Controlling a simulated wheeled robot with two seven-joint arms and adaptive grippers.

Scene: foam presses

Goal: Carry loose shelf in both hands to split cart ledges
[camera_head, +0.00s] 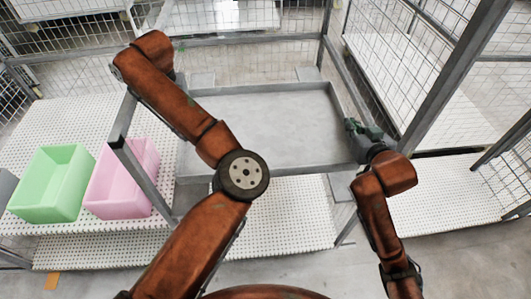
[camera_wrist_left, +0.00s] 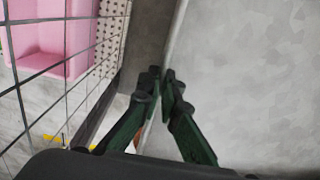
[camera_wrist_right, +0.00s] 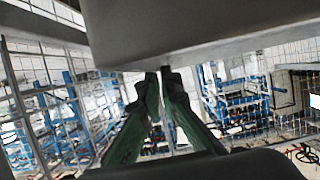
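The loose shelf (camera_head: 265,115) is a flat grey tray with a low rim, lying level between the cart's grey posts (camera_head: 135,165) in the head view. Small grey plates, seemingly the cart ledges (camera_head: 308,73), show past its far edge; whether the shelf touches them I cannot tell. My right gripper (camera_head: 352,126) is at the shelf's right side; in the right wrist view its fingers (camera_wrist_right: 161,76) are close together at the shelf's edge (camera_wrist_right: 200,35). My left gripper is hidden behind its arm in the head view. In the left wrist view its fingers (camera_wrist_left: 160,76) pinch the shelf's rim (camera_wrist_left: 177,30).
A green bin (camera_head: 48,190) and a pink bin (camera_head: 122,185) stand on a white perforated shelf (camera_head: 95,240) at left. Wire mesh (camera_head: 395,75) and a slanted grey post (camera_head: 455,75) close in the right. Another perforated surface (camera_head: 290,215) lies below the loose shelf.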

